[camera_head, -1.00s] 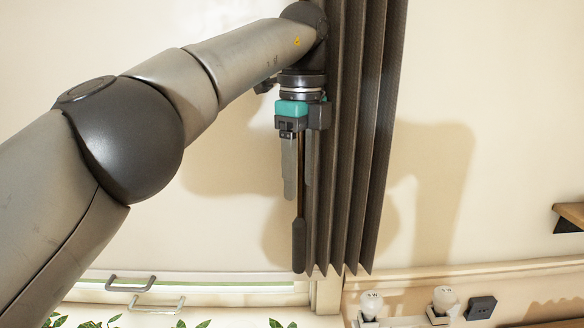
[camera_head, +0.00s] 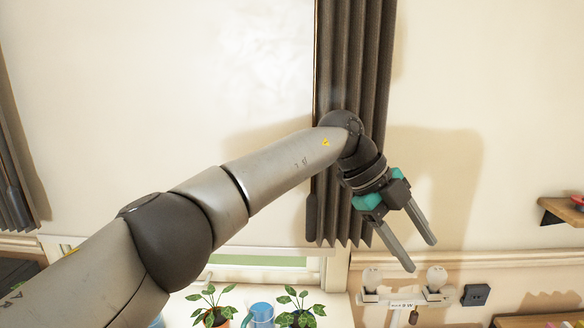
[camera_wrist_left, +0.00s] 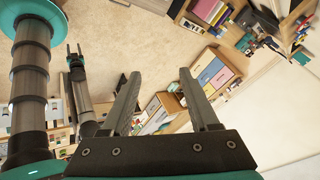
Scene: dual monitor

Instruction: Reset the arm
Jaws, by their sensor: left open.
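My left arm comes in from the left in the head view. Its gripper (camera_head: 423,255) is open and empty, tilted down to the right, in front of the wall and just right of the dark pleated curtain (camera_head: 352,70). The left wrist view shows its two fingers (camera_wrist_left: 160,73) spread apart with nothing between them. A small, distant gripper (camera_wrist_left: 73,50), seemingly my right one, shows at the left of the wrist view. It is too small to tell whether it is open.
Two potted plants (camera_head: 300,305) and a blue container (camera_head: 261,312) stand below the arm. Light bulbs (camera_head: 437,278) and a dark wall box (camera_head: 476,295) are at lower right, near the gripper. A wooden shelf (camera_head: 562,211) juts in at right.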

